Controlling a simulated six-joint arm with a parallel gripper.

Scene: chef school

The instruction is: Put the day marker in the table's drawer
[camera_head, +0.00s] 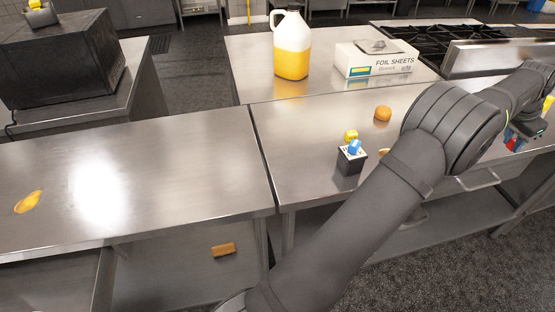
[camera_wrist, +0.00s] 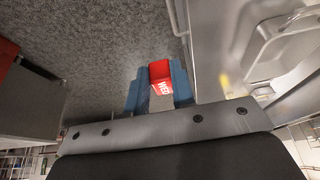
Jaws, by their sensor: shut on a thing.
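My gripper (camera_wrist: 158,92) is shut on a red day marker (camera_wrist: 160,70) with white lettering that looks like "WED". The marker sits between the two bluish fingertips, above the grey floor in the wrist view. In the head view my gripper (camera_head: 516,134) is at the right, beyond my arm, with a bit of red showing. It is near the front edge of the right steel table (camera_head: 310,165). My arm hides part of this front, and I cannot tell whether the drawer is open.
A black box (camera_head: 350,164) with a blue block (camera_head: 355,147) on top stands on the table, with a yellow block (camera_head: 351,135) close by. A round bun (camera_head: 382,113), a jug (camera_head: 291,50) and a foil-sheets box (camera_head: 375,62) stand farther back. The left table is mostly clear.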

